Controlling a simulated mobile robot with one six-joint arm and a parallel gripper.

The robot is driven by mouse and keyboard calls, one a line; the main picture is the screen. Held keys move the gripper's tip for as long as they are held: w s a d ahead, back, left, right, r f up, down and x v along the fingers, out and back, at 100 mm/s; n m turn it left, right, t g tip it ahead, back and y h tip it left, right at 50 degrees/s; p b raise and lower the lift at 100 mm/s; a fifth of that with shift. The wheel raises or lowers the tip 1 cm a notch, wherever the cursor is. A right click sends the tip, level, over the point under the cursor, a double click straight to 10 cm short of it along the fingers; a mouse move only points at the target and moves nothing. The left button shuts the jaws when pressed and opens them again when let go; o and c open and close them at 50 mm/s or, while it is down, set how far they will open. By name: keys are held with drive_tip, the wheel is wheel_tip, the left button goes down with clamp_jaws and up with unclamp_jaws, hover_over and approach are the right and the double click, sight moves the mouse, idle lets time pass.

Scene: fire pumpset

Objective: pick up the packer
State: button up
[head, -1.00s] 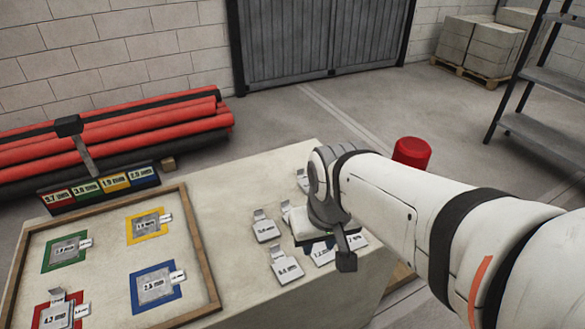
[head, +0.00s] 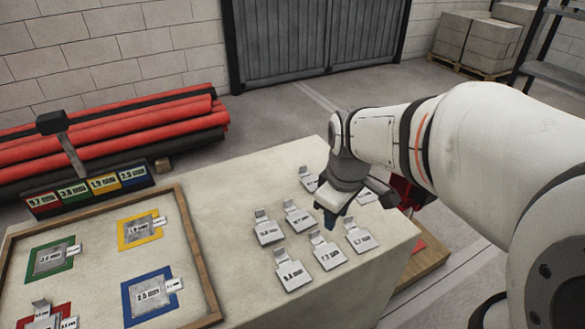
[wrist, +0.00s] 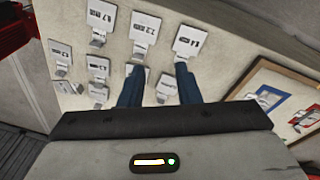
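Several grey metal packers with tabs and printed labels lie flat on the pale table. They include a front one (head: 293,274), one right of it (head: 327,252), one further right (head: 359,237), a left one (head: 268,230) and one behind it (head: 298,218). Which one is the task's packer I cannot tell. My gripper (head: 338,208) hangs over the right part of this group and hides some of it. In the wrist view its two blue fingers (wrist: 158,84) are apart, with nothing held. A packer (wrist: 166,88) shows between them, below.
A wood-edged board (head: 203,255) on the left bears red, green, yellow and blue outlined squares with packers on them. A coloured label stand (head: 90,191) and red rolls (head: 120,135) are behind it. The table between board and loose packers is clear.

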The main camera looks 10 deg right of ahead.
sight(314, 239)
drive_tip(key=w+f+n+b, duration=0.2)
drive_tip(key=w+f+n, duration=0.2)
drive_tip(key=f, duration=0.3)
drive_tip(key=w+f+n+g+b, duration=0.1)
drive_tip(key=w+f+n+b, duration=0.2)
drive_tip(key=w+f+n, duration=0.2)
drive_tip(key=w+f+n+b, duration=0.3)
drive_tip(key=w+f+n, duration=0.1)
drive_tip(key=f, duration=0.5)
drive_tip(key=shift+w+a+f+n+g, duration=0.15)
drive_tip(key=shift+a+f+n+g, duration=0.15)
drive_tip(key=shift+f+n, duration=0.15)
drive_tip(key=shift+c, duration=0.5)
clamp_jaws()
